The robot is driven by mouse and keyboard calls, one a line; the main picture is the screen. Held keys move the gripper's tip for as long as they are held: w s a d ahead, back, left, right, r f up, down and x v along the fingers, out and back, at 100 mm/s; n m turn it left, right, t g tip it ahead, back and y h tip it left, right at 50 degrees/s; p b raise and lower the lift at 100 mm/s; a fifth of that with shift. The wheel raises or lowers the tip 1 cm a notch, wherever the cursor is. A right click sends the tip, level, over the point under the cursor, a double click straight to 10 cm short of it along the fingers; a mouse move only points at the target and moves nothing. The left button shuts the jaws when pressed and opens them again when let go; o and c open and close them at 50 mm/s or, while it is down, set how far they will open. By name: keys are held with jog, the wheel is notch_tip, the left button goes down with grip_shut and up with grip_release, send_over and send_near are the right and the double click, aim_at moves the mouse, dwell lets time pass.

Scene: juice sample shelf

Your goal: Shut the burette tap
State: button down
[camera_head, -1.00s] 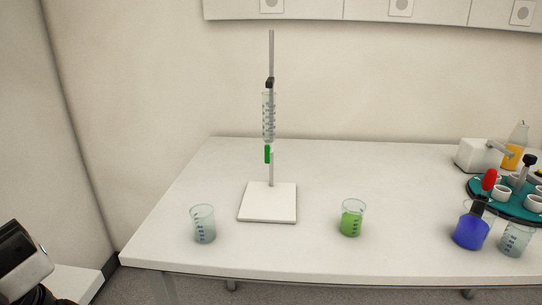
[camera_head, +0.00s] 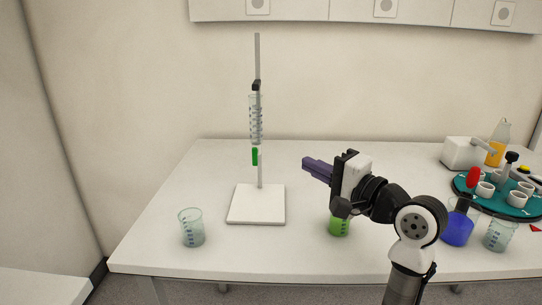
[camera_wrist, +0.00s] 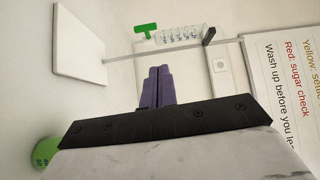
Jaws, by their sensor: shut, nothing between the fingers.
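The burette (camera_head: 256,118) is a clear graduated tube clamped to an upright rod on a white base plate (camera_head: 257,204). Its green tap (camera_head: 255,157) sits below the tube. In the wrist view the tap's green handle (camera_wrist: 146,29) shows as a T shape beside the burette (camera_wrist: 180,36). My gripper (camera_head: 305,164) has purple fingers, shut with nothing between them. It is to the right of the tap at about the same picture height, apart from it. The closed fingers (camera_wrist: 159,72) also show in the wrist view, below the burette in the picture.
A beaker with green liquid (camera_head: 339,228) stands under my arm, partly hidden. An empty beaker (camera_head: 191,228) stands left of the base plate. A blue flask (camera_head: 458,228), another beaker (camera_head: 499,236) and a teal round tray (camera_head: 463,187) with cups are at the right.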

jog(key=s+d, duration=0.1)
jog(key=d, duration=0.1)
jog(key=p, duration=0.2)
send_near(256, 154)
jog(key=w+a, duration=0.3)
jog(key=w, duration=0.3)
jog(key=shift+s+a+r+m, duration=0.15)
jog(key=shift+a+r+m, duration=0.1)
jog(key=shift+a+m, duration=0.15)
jog(key=shift+r+p, duration=0.2)
jog(key=shift+p, duration=0.5)
jog(key=shift+s+g+h, duration=0.1)
jog(key=shift+g+h, duration=0.2)
jog(key=shift+n+p, duration=0.3)
jog(key=shift+p, duration=0.1)
